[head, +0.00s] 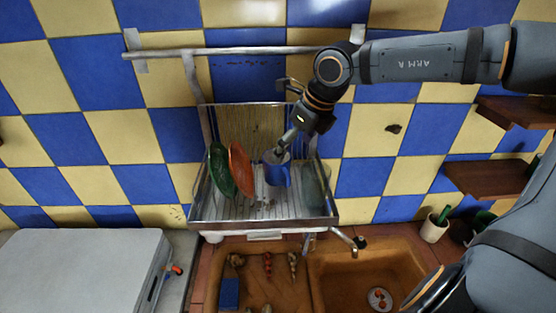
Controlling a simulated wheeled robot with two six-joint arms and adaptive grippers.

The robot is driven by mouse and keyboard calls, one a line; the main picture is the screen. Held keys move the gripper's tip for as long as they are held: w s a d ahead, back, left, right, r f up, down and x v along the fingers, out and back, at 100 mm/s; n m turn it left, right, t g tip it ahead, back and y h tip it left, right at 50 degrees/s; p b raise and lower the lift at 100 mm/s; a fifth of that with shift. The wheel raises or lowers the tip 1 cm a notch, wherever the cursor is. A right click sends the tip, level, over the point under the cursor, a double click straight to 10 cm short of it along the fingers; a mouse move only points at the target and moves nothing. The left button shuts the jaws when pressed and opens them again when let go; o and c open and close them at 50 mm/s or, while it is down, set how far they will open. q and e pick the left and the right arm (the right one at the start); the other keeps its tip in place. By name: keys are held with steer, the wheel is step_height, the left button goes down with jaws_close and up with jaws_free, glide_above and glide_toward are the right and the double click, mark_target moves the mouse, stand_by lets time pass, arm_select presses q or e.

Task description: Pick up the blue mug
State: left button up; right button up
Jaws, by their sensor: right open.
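The blue mug (278,176) sits in the metal dish rack (262,217) on the wall, between an orange plate and the rack's right side. My right gripper (281,150) reaches down from the upper right. Its fingertips are at the mug's upper rim. It is open, but whether a finger is inside the mug or touching it is too small to tell. My right arm covers part of the rack's upper right side. My left gripper does not show.
A green plate (220,171) and an orange plate (240,170) stand in the rack left of the mug. A metal rail (230,51) runs above. A brown sink (355,275) lies below. Wooden shelves (487,180) and a white cup (433,230) are at the right.

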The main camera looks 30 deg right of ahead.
mark_target(286, 165)
steer(key=shift+a+f+b, duration=0.2)
steer(key=shift+f+b, duration=0.55)
steer(key=shift+b, duration=1.25)
steer(key=shift+a+f+b, duration=0.15)
steer(key=shift+f+b, duration=0.6)
steer(key=shift+b, duration=1.25)
steer(key=shift+w+a+f+p, duration=0.15)
steer(key=shift+w+f+p, duration=0.15)
steer(key=shift+w+f, duration=0.45)
steer(key=shift+f, duration=0.05)
steer(key=shift+p, duration=0.45)
steer(key=shift+w+a+f+p, duration=0.25)
steer(key=shift+w+f+p, duration=0.35)
steer(key=shift+f+p, duration=0.5)
steer(key=shift+p+x, duration=0.3)
steer(key=shift+x, duration=0.85)
steer(key=shift+w+f, duration=0.15)
steer(key=shift+w, duration=0.2)
steer(key=shift+s, duration=0.3)
steer(key=c, duration=0.6)
steer(key=shift+w, duration=0.1)
steer(key=c, duration=0.8)
